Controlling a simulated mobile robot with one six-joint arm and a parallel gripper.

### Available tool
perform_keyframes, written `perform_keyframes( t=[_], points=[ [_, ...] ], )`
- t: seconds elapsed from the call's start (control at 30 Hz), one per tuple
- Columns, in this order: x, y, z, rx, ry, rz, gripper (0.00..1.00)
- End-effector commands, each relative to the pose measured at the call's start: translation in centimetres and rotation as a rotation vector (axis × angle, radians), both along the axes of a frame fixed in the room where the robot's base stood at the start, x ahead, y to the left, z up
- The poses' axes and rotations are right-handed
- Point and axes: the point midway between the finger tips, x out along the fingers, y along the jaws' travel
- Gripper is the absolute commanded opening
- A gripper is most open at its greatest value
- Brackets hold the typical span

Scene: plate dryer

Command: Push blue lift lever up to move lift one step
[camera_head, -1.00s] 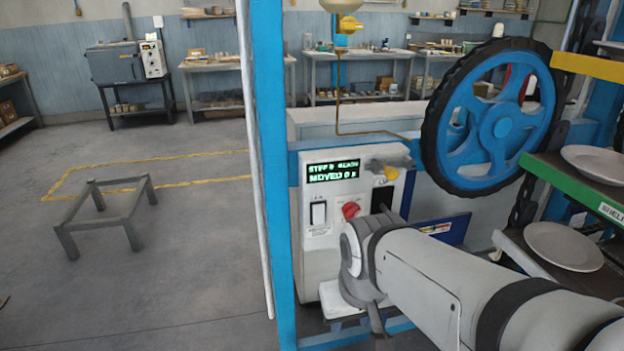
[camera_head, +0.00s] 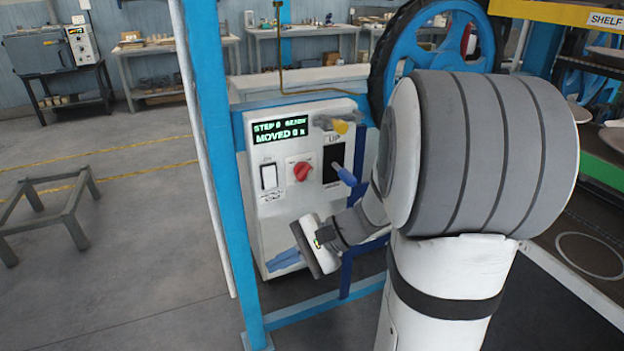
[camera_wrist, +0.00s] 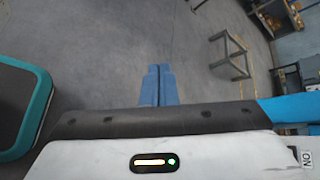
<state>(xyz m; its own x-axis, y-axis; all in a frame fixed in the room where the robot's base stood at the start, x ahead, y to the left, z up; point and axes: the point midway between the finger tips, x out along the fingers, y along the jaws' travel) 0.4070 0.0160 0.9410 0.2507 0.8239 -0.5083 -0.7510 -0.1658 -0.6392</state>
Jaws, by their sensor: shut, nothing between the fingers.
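The blue lift lever (camera_head: 345,175) sticks out from a black slot under the "UP" label, on the right side of the white control panel (camera_head: 272,222). My gripper (camera_head: 280,262) is in front of the panel's lower part, below and left of the lever and apart from it. Its blue fingers are shut and empty. They also show side by side in the wrist view (camera_wrist: 158,75), above bare floor. The lever cannot be made out in the wrist view. The display (camera_head: 280,131) shows "STEP 0" and "MOVED 0".
The large wheel (camera_head: 405,55) is above right. A low grey stand (camera_head: 60,212) is on the floor.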

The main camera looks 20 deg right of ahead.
Motion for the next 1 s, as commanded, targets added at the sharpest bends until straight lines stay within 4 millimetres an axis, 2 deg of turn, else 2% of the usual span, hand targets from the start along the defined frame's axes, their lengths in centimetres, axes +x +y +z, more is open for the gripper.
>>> perform_keyframes(
  t=[0.03,0.17,0.27,0.3,0.43,0.5,0.6,0.7,0.8,1.0],
  points=[
    [1.6,-1.4,-1.2,0.084,0.005,-0.087,0.00],
    [5.4,-5.6,-2.1,0.289,-0.024,-0.308,0.00],
    [7.9,-10.2,-3.2,0.432,-0.069,-0.488,0.00],
    [8.6,-12.2,-3.7,0.485,-0.091,-0.562,0.00],
    [10.1,-19.2,-5.6,0.629,-0.176,-0.787,0.00],
    [10.3,-22.6,-6.6,0.686,-0.221,-0.894,0.00],
    [10.0,-26.6,-7.8,0.742,-0.279,-1.013,0.00],
    [9.6,-29.1,-8.6,0.773,-0.321,-1.091,0.00],
    [9.4,-30.4,-9.0,0.788,-0.341,-1.133,0.00],
    [9.3,-30.7,-9.0,0.791,-0.349,-1.143,0.00]
  ],
)
